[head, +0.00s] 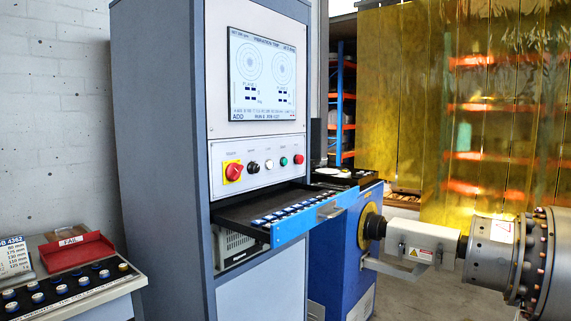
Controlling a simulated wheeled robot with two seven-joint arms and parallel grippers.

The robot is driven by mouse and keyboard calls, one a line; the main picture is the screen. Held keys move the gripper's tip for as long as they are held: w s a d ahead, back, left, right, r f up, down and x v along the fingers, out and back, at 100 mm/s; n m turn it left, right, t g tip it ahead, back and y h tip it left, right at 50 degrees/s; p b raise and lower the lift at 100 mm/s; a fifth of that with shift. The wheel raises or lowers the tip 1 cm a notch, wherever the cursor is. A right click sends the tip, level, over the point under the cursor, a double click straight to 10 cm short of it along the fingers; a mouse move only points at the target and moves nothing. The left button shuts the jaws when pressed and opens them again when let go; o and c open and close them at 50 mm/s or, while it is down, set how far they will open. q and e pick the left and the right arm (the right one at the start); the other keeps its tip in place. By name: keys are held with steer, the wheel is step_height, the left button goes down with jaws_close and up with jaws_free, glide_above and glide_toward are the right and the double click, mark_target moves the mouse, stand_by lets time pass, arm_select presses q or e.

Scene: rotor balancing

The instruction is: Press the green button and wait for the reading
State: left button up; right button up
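The green button (284,161) sits on the control panel (217,160) of the tall grey cabinet (160,150), between a white button (269,164) and a red knob (299,159). The screen (262,75) above the panel is lit. It shows two round dials with small number fields below them; most of the text is too small to read. Neither of my grippers is in the head view. Nothing covers the green button.
An open drawer (317,214) with several blue-and-white pieces juts out below the panel. A rotor (490,250) on a blue machine (335,255) stands at the right. A bench (85,303) with a red tray (77,252) is at the lower left. Yellow strip curtains (400,90) hang behind.

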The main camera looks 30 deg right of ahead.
steer(key=shift+c, duration=0.4)
jaws_close()
stand_by(1.3)
